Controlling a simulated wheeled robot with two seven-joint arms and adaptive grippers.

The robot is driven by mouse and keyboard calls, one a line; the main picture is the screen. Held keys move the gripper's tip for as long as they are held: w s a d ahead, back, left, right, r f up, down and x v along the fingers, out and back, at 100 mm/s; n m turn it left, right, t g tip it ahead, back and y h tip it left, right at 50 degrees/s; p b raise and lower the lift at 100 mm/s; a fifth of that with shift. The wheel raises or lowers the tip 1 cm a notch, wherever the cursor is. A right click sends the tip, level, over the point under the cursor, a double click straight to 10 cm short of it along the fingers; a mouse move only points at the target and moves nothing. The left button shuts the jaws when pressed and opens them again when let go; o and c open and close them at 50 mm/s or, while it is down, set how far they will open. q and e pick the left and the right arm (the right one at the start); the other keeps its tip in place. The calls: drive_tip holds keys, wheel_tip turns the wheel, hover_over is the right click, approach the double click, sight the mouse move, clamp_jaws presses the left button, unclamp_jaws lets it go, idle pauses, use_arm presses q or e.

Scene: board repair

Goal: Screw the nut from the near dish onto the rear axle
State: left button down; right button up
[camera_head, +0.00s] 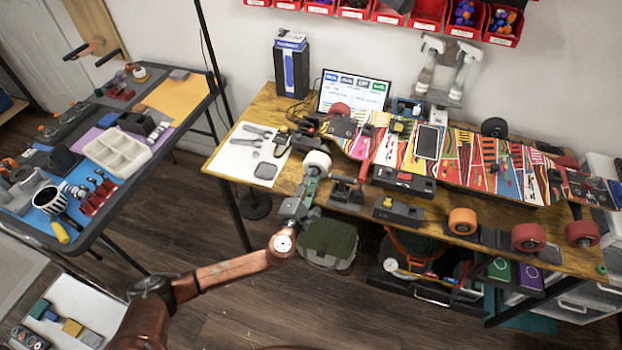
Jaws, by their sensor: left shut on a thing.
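The skateboard (480,160) lies upside down across the long wooden bench, with a colourful underside. At its left end is a truck (342,127) with a red wheel (340,109) at the far side and a white wheel (317,163) at the near side. My left gripper (309,183) reaches up from the front edge of the bench to the near face of the white wheel. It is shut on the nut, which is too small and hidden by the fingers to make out. I cannot pick out the near dish. My right gripper is not in view.
A white mat (243,170) with wrenches lies left of the wheel. Black holders (398,211) and an orange wheel (462,221) stand along the front edge. A laptop (352,92) and spray bottles (429,70) are behind. A cluttered side table (172,140) is at left.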

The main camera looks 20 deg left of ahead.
use_arm(q)
drive_tip(key=c, duration=1.7)
unclamp_jaws()
drive_tip(key=shift+c, duration=0.3)
drive_tip(key=shift+c, duration=0.9)
drive_tip(key=n, duration=0.3)
drive_tip(key=shift+n, duration=1.4)
